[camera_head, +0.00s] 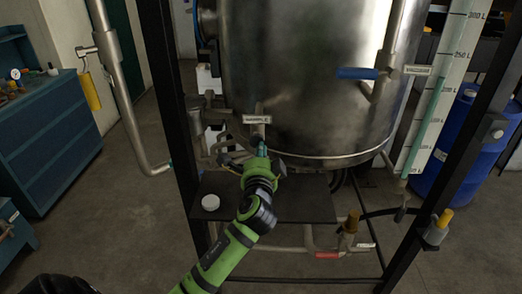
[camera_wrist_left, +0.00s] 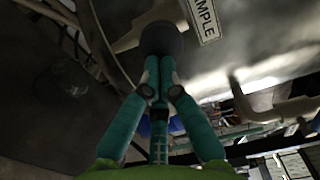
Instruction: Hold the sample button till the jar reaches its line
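My left gripper (camera_head: 261,150) reaches up to the front of the steel tank, just below a small label plate (camera_head: 257,119). In the left wrist view, its teal fingers (camera_wrist_left: 160,65) are together at the tips, with nothing seen between them. The tips are at a dark round button (camera_wrist_left: 161,39) beside a label reading "SAMPLE" (camera_wrist_left: 205,18) and seem to touch it; whether it is pressed in I cannot tell. A small white-topped round container (camera_head: 210,202), possibly the jar, stands on the black shelf left of my arm. Its line and level are not visible. My right gripper is out of view.
The steel tank (camera_head: 300,75) fills the centre, with a blue-handled valve (camera_head: 357,73) and a graduated sight gauge (camera_head: 437,90) at right. Dark frame posts stand on both sides. The black shelf (camera_head: 305,205) lies under the tank. A blue cabinet (camera_head: 45,125) stands left.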

